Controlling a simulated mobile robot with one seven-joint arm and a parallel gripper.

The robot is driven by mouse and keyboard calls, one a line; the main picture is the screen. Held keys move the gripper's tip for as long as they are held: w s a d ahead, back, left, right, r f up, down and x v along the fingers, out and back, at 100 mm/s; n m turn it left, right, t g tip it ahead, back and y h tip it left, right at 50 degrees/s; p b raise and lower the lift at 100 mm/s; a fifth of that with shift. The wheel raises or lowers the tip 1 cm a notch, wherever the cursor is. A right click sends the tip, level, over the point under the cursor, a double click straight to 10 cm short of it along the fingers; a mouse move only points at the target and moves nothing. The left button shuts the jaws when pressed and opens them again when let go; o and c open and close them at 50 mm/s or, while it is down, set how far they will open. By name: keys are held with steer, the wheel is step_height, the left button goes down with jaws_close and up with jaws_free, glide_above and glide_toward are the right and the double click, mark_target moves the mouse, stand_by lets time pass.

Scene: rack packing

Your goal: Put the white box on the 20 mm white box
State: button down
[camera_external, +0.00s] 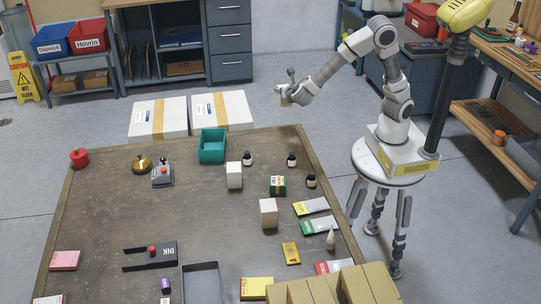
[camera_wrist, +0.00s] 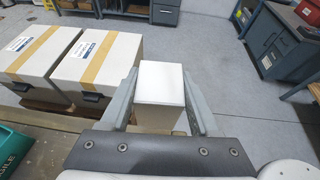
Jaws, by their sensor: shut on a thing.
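My gripper (camera_external: 290,92) is raised beyond the far right edge of the table, at the right of the white-and-tan cartons. In the wrist view my gripper (camera_wrist: 160,85) is shut on a white box (camera_wrist: 161,78), with one finger on each side of it. Two more white boxes stand upright on the table, a farther one (camera_external: 234,175) near the teal bin and a nearer one (camera_external: 269,213) right of the middle. Both are well apart from my gripper. I cannot tell from their looks which is the 20 mm one.
The teal bin (camera_external: 212,145), several dark bottles (camera_external: 292,159) and a green box (camera_external: 278,186) stand around the white boxes. Flat packets (camera_external: 311,206) lie at the right. Two cartons (camera_external: 158,119) sit past the table's far edge. The table's left middle is clear.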

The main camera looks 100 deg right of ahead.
steer(key=w+a+r+n+t+y+p, duration=0.25)
steer(key=w+a+n+t, duration=0.25)
steer(key=w+a, duration=0.6)
steer(key=w+a+r+n+t+y+p, duration=0.1)
steer(key=w+a+r+n+t, duration=0.1)
steer(key=a, duration=0.7)
steer(key=w+a+r+n+t+y+p, duration=0.1)
steer(key=w+a+n+t+y, duration=0.15)
steer(key=a, duration=0.65)
steer(key=n+t+y+b, duration=0.1)
steer(key=n+t+y, duration=0.1)
steer(key=n, duration=0.2)
glide_above(268, 205)
steer(key=shift+m, duration=0.25)
step_height(268, 205, down, 9)
steer(key=shift+r, duration=0.1)
steer(key=shift+c, duration=0.6)
jaws_free()
steer(key=shift+f, duration=0.2)
